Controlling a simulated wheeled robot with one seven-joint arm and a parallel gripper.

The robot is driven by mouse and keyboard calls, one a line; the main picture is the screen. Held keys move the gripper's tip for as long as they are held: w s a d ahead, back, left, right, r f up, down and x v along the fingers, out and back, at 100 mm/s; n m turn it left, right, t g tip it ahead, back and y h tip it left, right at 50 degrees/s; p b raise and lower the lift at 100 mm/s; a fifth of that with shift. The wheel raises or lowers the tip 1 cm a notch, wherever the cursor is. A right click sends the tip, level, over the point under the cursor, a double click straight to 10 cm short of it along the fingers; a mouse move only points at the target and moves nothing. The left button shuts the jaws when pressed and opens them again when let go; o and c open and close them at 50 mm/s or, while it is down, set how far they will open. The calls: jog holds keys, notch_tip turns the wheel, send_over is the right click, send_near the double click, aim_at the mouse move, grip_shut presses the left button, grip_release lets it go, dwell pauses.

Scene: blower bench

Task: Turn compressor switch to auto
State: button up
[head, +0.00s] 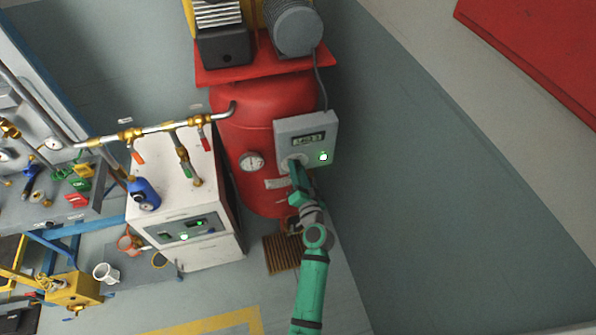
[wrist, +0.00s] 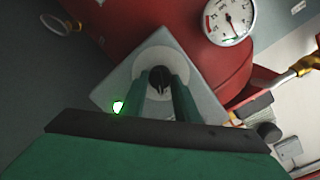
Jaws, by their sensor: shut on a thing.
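The red compressor tank (head: 243,110) stands upright in the head view, with a grey control box (head: 322,126) on its right front side. The box has a small display and a lit green lamp (head: 323,156). In the wrist view the box face shows a round pale plate (wrist: 178,59) with a dark switch knob (wrist: 159,76) at its middle. My gripper (wrist: 158,84) reaches the plate and its two fingers are shut on the knob, one on each side. In the head view my gripper (head: 292,164) hides the switch. The position marks cannot be read.
A pressure gauge (head: 251,161) sits on the tank left of the box. A white cabinet (head: 170,175) with brass-fitted pipes (head: 170,128) above it stands to the left. A cable runs down to the box top. The floor right of the tank is clear.

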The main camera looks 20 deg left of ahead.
jog(key=o, duration=1)
jog(key=shift+o, duration=0.2)
jog(key=v, duration=1)
jog(key=shift+s+d, duration=0.2)
jog(key=shift+s, duration=0.2)
